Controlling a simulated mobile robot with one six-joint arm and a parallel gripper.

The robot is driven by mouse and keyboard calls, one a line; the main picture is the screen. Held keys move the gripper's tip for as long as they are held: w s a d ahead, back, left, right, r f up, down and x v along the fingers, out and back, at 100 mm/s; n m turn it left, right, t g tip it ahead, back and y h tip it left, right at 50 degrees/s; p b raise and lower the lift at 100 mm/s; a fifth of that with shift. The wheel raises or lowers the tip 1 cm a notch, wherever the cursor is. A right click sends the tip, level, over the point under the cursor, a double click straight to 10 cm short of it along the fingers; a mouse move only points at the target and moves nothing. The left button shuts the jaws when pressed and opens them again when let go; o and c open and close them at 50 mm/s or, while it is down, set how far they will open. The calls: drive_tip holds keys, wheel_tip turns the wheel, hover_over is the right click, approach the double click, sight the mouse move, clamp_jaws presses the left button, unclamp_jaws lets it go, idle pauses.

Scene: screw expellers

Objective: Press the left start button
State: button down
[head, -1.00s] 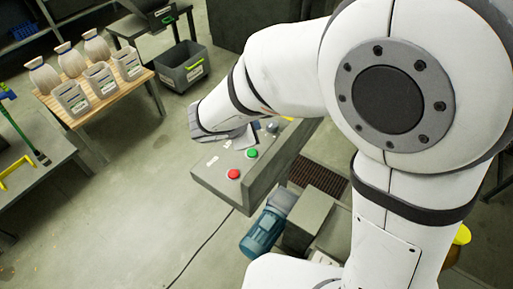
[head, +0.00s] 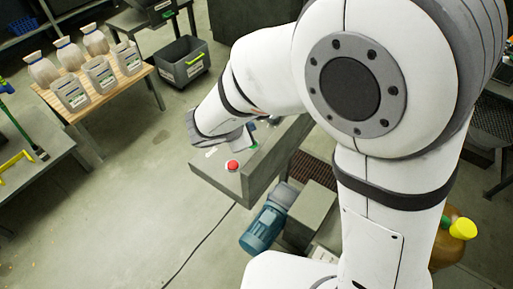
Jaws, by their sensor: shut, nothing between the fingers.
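A grey control box (head: 215,178) stands in the middle of the view, with a red button (head: 232,165) on its top. Just behind the red button, a small sliver of a green button (head: 253,147) shows; the rest is hidden by my gripper. My gripper (head: 240,138) is a grey shape at the end of my white arm, over the box close to the green button. Its fingertips are hard to make out, and it appears shut and empty. Whether it touches the green button cannot be seen.
A blue motor (head: 263,229) sits below the box. A wooden table (head: 88,106) with several sacks and canisters stands at upper left. A yellow-capped brown container (head: 450,240) is at right. Open floor lies left of the box.

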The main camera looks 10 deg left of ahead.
wheel_tip(320, 180, down, 4)
drive_tip(key=b, duration=0.3)
drive_tip(key=shift+f, duration=0.2)
idle(1.7)
drive_tip(key=shift+w+f+b, duration=0.2)
drive_tip(key=shift+f+b, duration=0.15)
drive_tip(key=shift+b, duration=0.25)
drive_tip(key=shift+f+b, duration=0.45)
drive_tip(key=shift+b, duration=0.05)
idle(0.5)
drive_tip(key=shift+r, duration=0.1)
drive_tip(key=shift+r+p, duration=0.55)
drive_tip(key=shift+r, duration=0.25)
